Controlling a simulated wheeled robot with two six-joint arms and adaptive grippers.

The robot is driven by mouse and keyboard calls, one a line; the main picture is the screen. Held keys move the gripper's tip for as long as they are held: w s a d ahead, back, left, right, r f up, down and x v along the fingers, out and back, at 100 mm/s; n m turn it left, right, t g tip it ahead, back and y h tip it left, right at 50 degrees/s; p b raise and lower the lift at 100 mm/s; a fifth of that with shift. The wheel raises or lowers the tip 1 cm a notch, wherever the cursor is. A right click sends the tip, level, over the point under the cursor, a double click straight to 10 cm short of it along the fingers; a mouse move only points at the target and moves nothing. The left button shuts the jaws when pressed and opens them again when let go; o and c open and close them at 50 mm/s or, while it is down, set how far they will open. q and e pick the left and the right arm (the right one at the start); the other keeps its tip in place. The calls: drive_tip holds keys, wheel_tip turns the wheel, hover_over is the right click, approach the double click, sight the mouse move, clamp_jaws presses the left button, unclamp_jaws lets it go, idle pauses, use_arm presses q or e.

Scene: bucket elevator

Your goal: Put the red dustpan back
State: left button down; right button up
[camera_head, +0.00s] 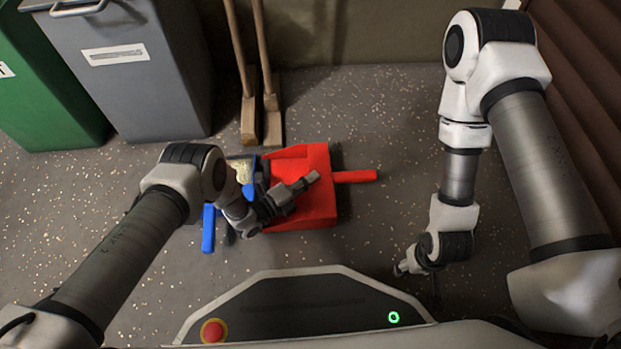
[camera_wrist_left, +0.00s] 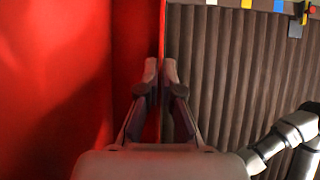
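The red dustpan (camera_head: 318,205) is in the middle of the head view, its red handle (camera_head: 355,176) pointing right. My left gripper (camera_head: 306,183) reaches across it from the left. In the left wrist view the fingers (camera_wrist_left: 160,72) lie on either side of the dustpan's thin red wall (camera_wrist_left: 162,45), closed on it. Red surface fills the left of that view. Whether the dustpan touches the floor is not clear. My right gripper (camera_head: 402,268) hangs at the right, away from the dustpan; its fingers are too small to read.
A blue dustpan (camera_head: 208,228) lies partly behind my left arm. Two brooms (camera_head: 259,115) stand behind. Grey (camera_head: 130,75) and green (camera_head: 45,95) bins stand back left. The wrist view shows a slatted wall (camera_wrist_left: 225,80) and a rail with coloured tags (camera_wrist_left: 245,4). Floor at right is clear.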

use_arm(q)
drive_tip(key=shift+f+b, duration=0.55)
drive_tip(key=shift+f, duration=0.1)
drive_tip(key=c, duration=1.2)
unclamp_jaws()
drive_tip(key=shift+c, duration=0.2)
